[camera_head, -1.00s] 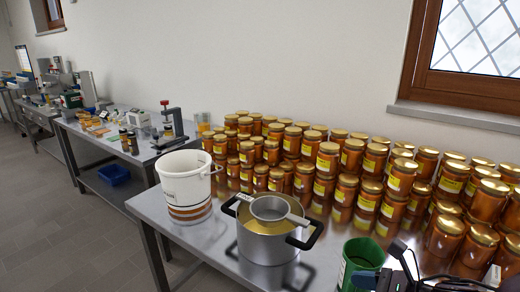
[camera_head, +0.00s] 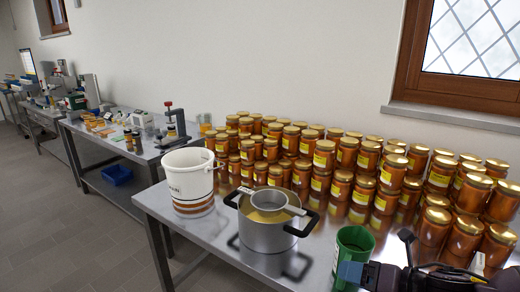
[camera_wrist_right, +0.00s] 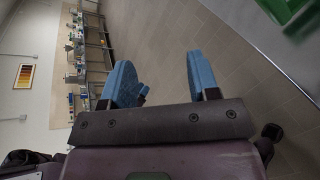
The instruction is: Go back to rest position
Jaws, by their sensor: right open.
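My right gripper (camera_head: 350,272) is at the bottom right of the head view, in front of the green container (camera_head: 352,243). One blue finger overlaps the container's lower part in the picture; I cannot tell whether they touch. In the right wrist view my right gripper (camera_wrist_right: 160,78) has its two blue fingers wide apart, with only floor seen between them. It is open and empty. The left gripper is not in view.
A steel table (camera_head: 150,203) holds a white bucket (camera_head: 187,190), a pot (camera_head: 262,238) with a strainer (camera_head: 268,200) on top, and rows of honey jars (camera_head: 345,158). More benches with equipment run to the back left. The grey floor (camera_head: 50,200) at left is clear.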

